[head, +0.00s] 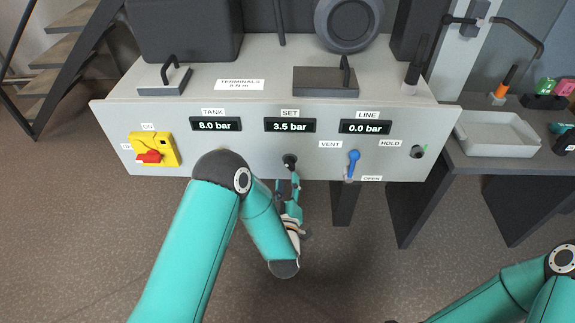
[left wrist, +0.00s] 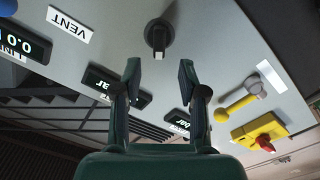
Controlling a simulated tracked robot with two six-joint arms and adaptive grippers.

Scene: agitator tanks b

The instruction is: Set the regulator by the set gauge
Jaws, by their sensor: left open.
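The regulator knob (head: 290,160) is black and sits on the grey panel below the set gauge (head: 290,125), which reads 3.5 bar. The tank gauge (head: 215,124) reads 8.0 bar and the line gauge (head: 365,127) reads 0.0 bar. My left gripper (head: 290,180) is in front of the knob. In the left wrist view the gripper (left wrist: 160,72) is open and empty, its two fingertips apart, with the knob (left wrist: 158,37) ahead, roughly centred between them. The fingers do not appear to touch it. My right gripper is out of view; only its arm shows at the lower right.
A yellow switch (head: 152,149) with a red handle is on the left. A yellow lever (left wrist: 240,100) is mostly hidden by my arm in the head view. A grey tray (head: 497,133) stands right.

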